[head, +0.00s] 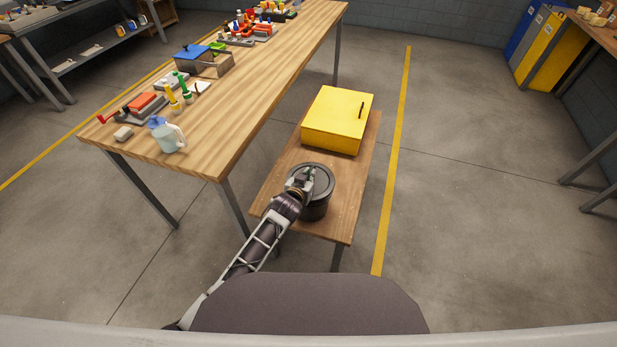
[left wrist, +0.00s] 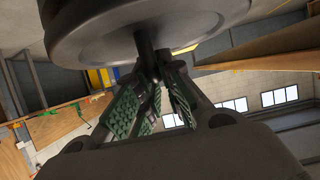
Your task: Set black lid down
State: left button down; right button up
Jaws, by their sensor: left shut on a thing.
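The round black lid (head: 322,178) is over the black container (head: 319,211) near the front end of the low wooden bench. In the left wrist view the lid (left wrist: 130,22) fills the top as a wide grey disc with a short dark stem. My left gripper (head: 308,174) reaches in from the lower left and is shut on this stem. In the left wrist view its green padded fingers (left wrist: 157,85) close around it. I cannot tell whether the lid touches the container's rim. The container's inside is hidden. My right gripper is not in view.
A yellow box (head: 335,122) stands behind the container on the low bench (head: 273,187). The long wooden table (head: 225,125) to the left holds a pitcher (head: 168,137), a blue-topped box (head: 191,58) and several tools. The floor right of the bench is clear.

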pick_arm(q)
jog(key=shift+f, duration=0.2)
jog(key=c, duration=1.5)
grip_release()
jog(key=shift+s+r, duration=0.1)
jog(key=shift+s, duration=0.15)
jog(key=shift+v, duration=5.8)
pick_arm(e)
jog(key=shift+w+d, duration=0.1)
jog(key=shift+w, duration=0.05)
pick_arm(q)
jog(key=shift+w+a, duration=0.1)
